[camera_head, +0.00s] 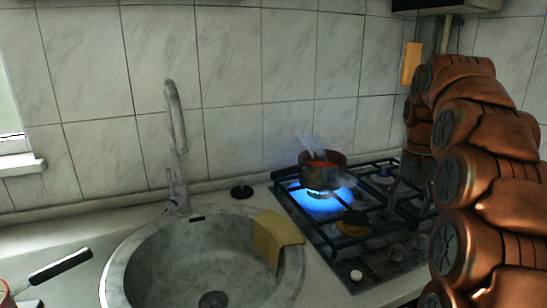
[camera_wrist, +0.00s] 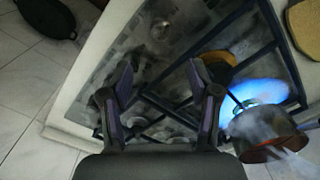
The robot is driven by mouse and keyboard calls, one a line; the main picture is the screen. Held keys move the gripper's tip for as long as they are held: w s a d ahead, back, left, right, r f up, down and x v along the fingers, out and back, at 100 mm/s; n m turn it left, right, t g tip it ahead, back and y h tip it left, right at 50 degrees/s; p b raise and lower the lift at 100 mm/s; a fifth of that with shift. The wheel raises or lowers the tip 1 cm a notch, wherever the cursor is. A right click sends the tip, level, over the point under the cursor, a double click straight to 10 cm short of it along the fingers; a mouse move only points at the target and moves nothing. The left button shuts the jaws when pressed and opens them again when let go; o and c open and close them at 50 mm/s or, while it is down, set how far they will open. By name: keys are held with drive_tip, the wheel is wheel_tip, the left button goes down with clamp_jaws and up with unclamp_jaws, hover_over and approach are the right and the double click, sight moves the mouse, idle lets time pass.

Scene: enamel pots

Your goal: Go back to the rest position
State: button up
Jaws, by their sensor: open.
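My gripper (camera_wrist: 160,72) is open and empty in the wrist view, its two dark fingers apart above the gas stove (camera_wrist: 100,75). A small reddish pot (camera_wrist: 262,140) is to the right of the fingers, apart from them. In the head view the pot (camera_head: 318,177) stands upright on the stove's back left burner, over a blue flame (camera_head: 322,206), with steam rising. My copper-coloured arm fills the right side of the head view, and my gripper does not show there.
A round sink (camera_head: 160,262) with a tall tap (camera_head: 177,140) is left of the stove, with a yellow cloth (camera_head: 272,236) over its rim. A dark-handled pan (camera_head: 60,266) is partly cut off at lower left. A dark pan (camera_wrist: 45,18) shows at upper left in the wrist view.

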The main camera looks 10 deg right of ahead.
drive_tip(key=s+a+f+n, duration=0.1)
drive_tip(key=s+a+f, duration=0.1)
drive_tip(key=s+a, duration=0.1)
drive_tip(key=s+a+f+n, duration=0.1)
drive_tip(key=s+a+f, duration=0.1)
drive_tip(key=s+a, duration=0.2)
drive_tip(key=s+a+f+n+g, duration=0.1)
drive_tip(key=s+a+f, duration=0.1)
drive_tip(key=s+a, duration=0.2)
drive_tip(key=shift+s+a+f+n, duration=0.1)
drive_tip(key=shift+a+f+n, duration=0.05)
drive_tip(key=shift+a, duration=0.55)
drive_tip(key=shift+s+a+f+n, duration=0.1)
drive_tip(key=shift+a+f+n, duration=0.05)
drive_tip(key=shift+a, duration=0.55)
drive_tip(key=s+a+f+n+g, duration=0.1)
drive_tip(key=s+a+f, duration=0.4)
drive_tip(key=s, duration=0.5)
drive_tip(key=s+a+f+n+g, duration=0.1)
drive_tip(key=s+a+f+n, duration=0.1)
drive_tip(key=s+f, duration=0.65)
wheel_tip(320, 180, up, 17)
drive_tip(key=t+p, duration=0.1)
drive_tip(key=p, duration=1.3)
drive_tip(key=shift+s, duration=0.3)
